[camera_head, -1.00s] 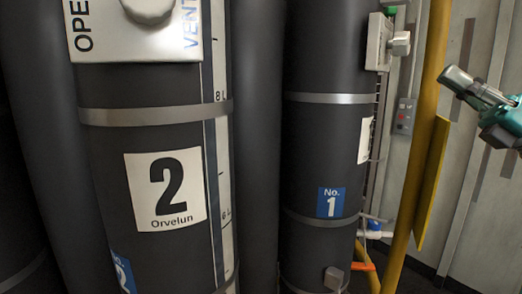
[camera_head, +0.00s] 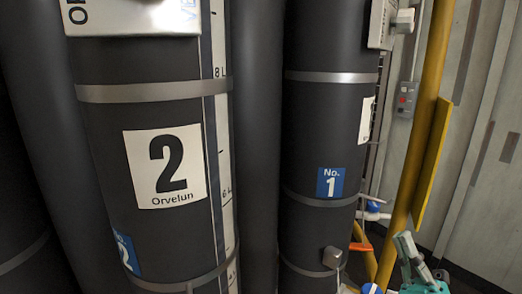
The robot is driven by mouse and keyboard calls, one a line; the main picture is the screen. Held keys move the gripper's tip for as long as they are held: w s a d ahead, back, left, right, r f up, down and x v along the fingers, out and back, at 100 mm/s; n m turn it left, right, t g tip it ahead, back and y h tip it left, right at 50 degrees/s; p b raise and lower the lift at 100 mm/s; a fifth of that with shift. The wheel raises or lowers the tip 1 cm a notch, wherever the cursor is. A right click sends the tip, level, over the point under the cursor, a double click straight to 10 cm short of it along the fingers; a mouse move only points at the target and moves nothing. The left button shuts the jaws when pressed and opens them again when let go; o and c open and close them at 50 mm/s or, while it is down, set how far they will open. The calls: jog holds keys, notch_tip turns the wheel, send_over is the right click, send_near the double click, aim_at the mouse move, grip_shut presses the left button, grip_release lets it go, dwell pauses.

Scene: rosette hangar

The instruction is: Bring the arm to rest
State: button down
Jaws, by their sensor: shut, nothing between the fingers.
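My gripper (camera_head: 407,246) shows as a small teal and grey shape low at the right. It stands in front of the yellow post's foot and the wall. Its fingers look shut, with nothing seen between them. The rest of my arm is cut off by the bottom edge.
A dark cylinder marked 2 Orvelun (camera_head: 110,190) fills the left. A dark cylinder marked No. 1 (camera_head: 300,150) stands in the middle. A yellow post (camera_head: 418,120) and a grey control box with a red button (camera_head: 405,99) are at the right. An orange-red lever (camera_head: 361,247) sits low.

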jog(key=s+a+f+m+h, duration=0.2)
jog(key=s+f+m+h, duration=0.6)
jog(key=f+m, duration=0.25)
jog(key=s+a+f+m+h, duration=0.3)
jog(key=s+f+m+h, duration=0.4)
jog(key=f+m+h, duration=0.3)
jog(key=s+f+m+g, duration=0.1)
jog(key=s+f+g, duration=0.1)
jog(key=s, duration=0.5)
jog(key=s+a+f+m+g, duration=0.1)
jog(key=s+f+g, duration=0.2)
jog(key=s+f, duration=0.2)
jog(key=s+f+m+g+y, duration=0.1)
jog(key=s+f+m+g, duration=0.1)
jog(key=s, duration=0.8)
notch_tip(320, 180, down, 2)
jog(key=shift+a+f+g, duration=0.1)
jog(key=shift+a+g, duration=0.3)
jog(key=shift+g, duration=0.3)
jog(key=c, duration=1.9)
grip_release()
